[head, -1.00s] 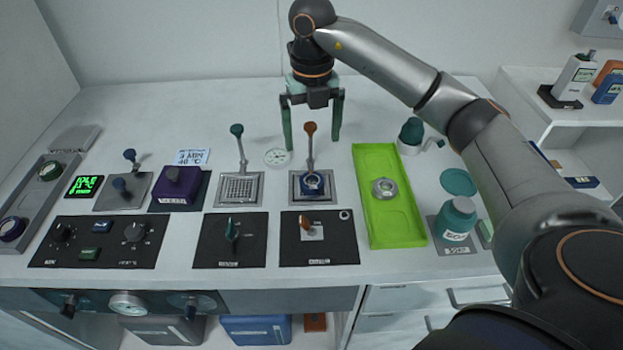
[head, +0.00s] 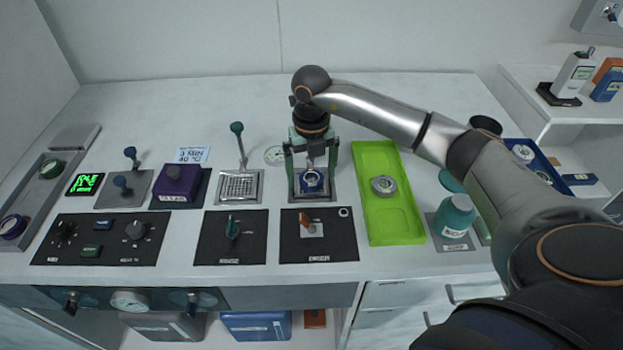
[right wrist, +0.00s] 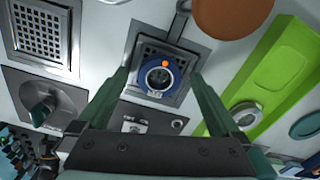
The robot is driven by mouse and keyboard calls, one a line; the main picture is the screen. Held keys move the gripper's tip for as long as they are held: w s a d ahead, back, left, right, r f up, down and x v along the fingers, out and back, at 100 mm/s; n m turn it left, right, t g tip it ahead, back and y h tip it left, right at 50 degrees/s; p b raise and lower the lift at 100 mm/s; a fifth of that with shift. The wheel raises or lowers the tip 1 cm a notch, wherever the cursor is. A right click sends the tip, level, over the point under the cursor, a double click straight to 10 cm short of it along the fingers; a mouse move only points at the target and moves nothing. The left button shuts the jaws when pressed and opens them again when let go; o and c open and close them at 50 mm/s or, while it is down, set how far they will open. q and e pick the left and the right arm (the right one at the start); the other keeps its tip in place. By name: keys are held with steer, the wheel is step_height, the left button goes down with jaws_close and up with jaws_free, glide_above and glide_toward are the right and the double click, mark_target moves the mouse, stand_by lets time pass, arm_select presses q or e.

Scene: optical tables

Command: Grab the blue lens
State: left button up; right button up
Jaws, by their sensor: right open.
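The blue lens (head: 313,182) is a blue ring with a round glass centre. It rests on a square metal grid plate (head: 297,199) in the middle of the table. My right gripper (head: 312,174) points down over that plate, with one finger on each side of the lens. In the right wrist view the lens (right wrist: 158,76) shows between the two spread green fingers (right wrist: 158,80), with an orange dot on its rim. The fingers look apart from the lens; their exact height above the plate is unclear. My left gripper is not in view.
A green tray (head: 405,225) holding a grey ring (head: 384,185) lies right of the plate. An empty grid plate with a green-knobbed lever (head: 238,130) is at left. A teal bottle (head: 454,216) stands farther right. Black control panels (head: 345,245) lie in front.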

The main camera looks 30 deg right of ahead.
steer(key=c, duration=1.4)
steer(key=shift+r, duration=0.1)
steer(key=shift+c, duration=0.2)
